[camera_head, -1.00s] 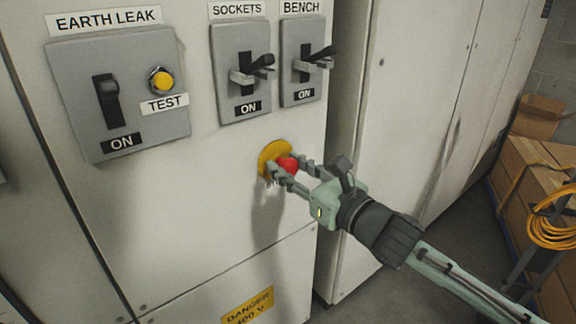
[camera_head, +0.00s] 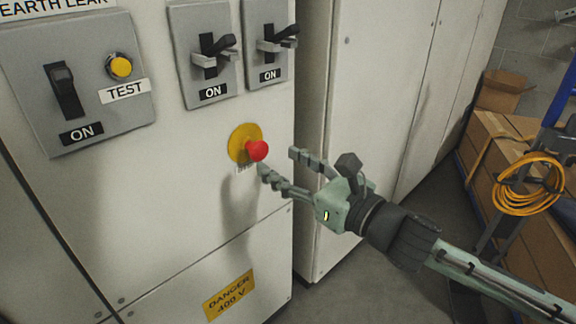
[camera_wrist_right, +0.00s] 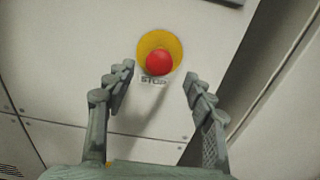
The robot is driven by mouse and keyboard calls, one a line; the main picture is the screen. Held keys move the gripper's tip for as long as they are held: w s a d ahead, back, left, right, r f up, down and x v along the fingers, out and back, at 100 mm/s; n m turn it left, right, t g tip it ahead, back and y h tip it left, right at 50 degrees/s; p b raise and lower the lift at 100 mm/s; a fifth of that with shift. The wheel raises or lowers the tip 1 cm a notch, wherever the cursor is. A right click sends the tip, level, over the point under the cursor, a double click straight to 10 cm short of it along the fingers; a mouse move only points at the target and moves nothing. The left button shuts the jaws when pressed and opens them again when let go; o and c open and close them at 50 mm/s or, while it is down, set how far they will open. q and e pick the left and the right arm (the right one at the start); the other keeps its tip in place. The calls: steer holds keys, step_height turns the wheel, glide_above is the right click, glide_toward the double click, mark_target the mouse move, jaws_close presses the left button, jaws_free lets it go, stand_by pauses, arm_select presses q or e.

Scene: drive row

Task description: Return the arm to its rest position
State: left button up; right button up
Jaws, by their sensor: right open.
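My right gripper (camera_head: 278,162) is open and empty in the head view, its fingers spread just right of and below the red stop button. The red button (camera_head: 258,150) sits on a yellow disc (camera_head: 240,136) on the pale cabinet front. In the right wrist view the button (camera_wrist_right: 159,62) shows ahead of the gripper (camera_wrist_right: 159,80), centred between the two fingers and apart from them. A STOP label is under it. My right arm (camera_head: 480,275) reaches in from the lower right. My left gripper is not in view.
The cabinet (camera_head: 165,190) carries an earth leak panel (camera_head: 35,110) with a yellow test button, and two lever switches (camera_head: 205,60) (camera_head: 272,45) labelled ON. Cardboard boxes (camera_head: 495,150) and a coiled orange cable (camera_head: 525,185) stand at right. Grey floor is clear between.

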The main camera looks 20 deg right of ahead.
steer(key=shift+s+d, duration=0.15)
steer(key=shift+s, duration=0.25)
steer(key=s+d+f+m+g+h, duration=0.1)
steer(key=d+f+m+g+h, duration=0.4)
steer(key=f+m, duration=0.75)
steer(key=s+d+f+m+g+h, duration=0.1)
steer(key=d+f+m+h, duration=0.35)
steer(key=f+m, duration=0.8)
steer(key=s+a+f+m+g+y, duration=0.1)
steer(key=s+f+m+g, duration=0.3)
steer(key=s+f+m, duration=0.2)
steer(key=s+a+f+m+g+y, duration=0.1)
steer(key=s+f+m+g, duration=0.2)
steer(key=s+f+m, duration=0.4)
step_height(320, 180, down, 7)
steer(key=s, duration=0.3)
steer(key=shift+g, duration=0.4)
steer(key=shift+s+a+f, duration=0.1)
steer(key=shift+a+f, duration=0.05)
steer(key=shift+f, duration=0.05)
steer(key=shift+c, duration=0.5)
